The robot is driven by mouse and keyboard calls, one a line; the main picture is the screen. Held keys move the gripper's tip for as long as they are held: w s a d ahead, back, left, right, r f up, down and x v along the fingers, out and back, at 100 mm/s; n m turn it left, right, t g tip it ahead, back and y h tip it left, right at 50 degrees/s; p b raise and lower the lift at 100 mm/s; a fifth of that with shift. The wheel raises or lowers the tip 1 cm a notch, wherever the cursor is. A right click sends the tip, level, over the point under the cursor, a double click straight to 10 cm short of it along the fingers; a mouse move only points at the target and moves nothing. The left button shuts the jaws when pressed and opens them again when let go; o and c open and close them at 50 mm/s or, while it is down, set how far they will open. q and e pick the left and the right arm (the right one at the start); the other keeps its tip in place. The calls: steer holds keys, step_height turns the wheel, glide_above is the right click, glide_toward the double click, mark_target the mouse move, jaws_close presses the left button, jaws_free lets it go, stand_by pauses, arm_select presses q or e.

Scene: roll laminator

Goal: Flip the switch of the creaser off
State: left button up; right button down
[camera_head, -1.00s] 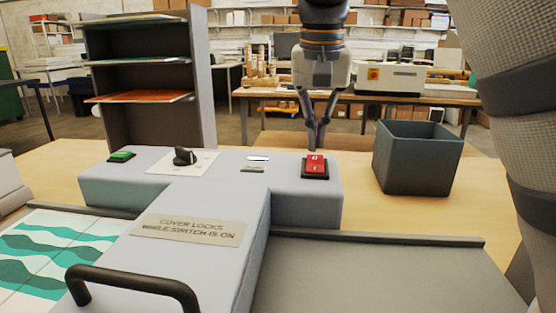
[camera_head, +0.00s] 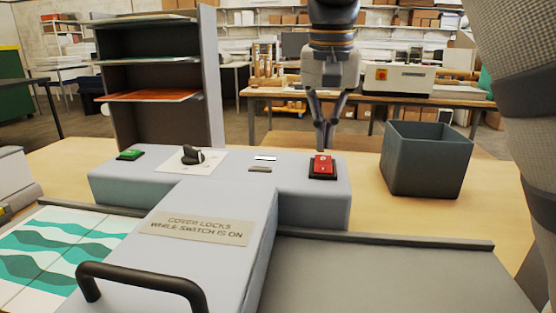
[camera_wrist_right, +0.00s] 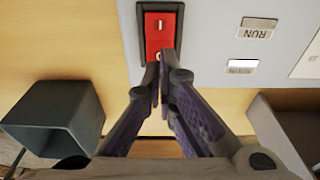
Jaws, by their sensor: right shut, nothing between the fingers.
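The creaser (camera_head: 230,205) is a light grey machine with a label reading "COVER LOCKS WHILE SWITCH IS ON". Its red rocker switch (camera_head: 322,165) sits in a black frame at the right end of the panel. In the right wrist view the red switch (camera_wrist_right: 160,32) shows a line mark at the top and a round mark partly hidden by the fingertips. My right gripper (camera_head: 325,148) is shut and empty, pointing down just behind the switch. Its fingertips (camera_wrist_right: 160,72) overlap the switch's round-marked end; I cannot tell whether they touch. My left gripper is out of view.
A green button (camera_head: 130,154) and a black knob (camera_head: 192,155) sit on the panel's left. A dark open bin (camera_head: 425,165) stands to the right on the wooden table. A black handle (camera_head: 140,278) is at the front. A shelf rack (camera_head: 212,90) stands behind.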

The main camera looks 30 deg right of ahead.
mark_target(323, 158)
steer(key=shift+f, duration=1.15)
stand_by(0.7)
steer(key=shift+r, duration=3.5)
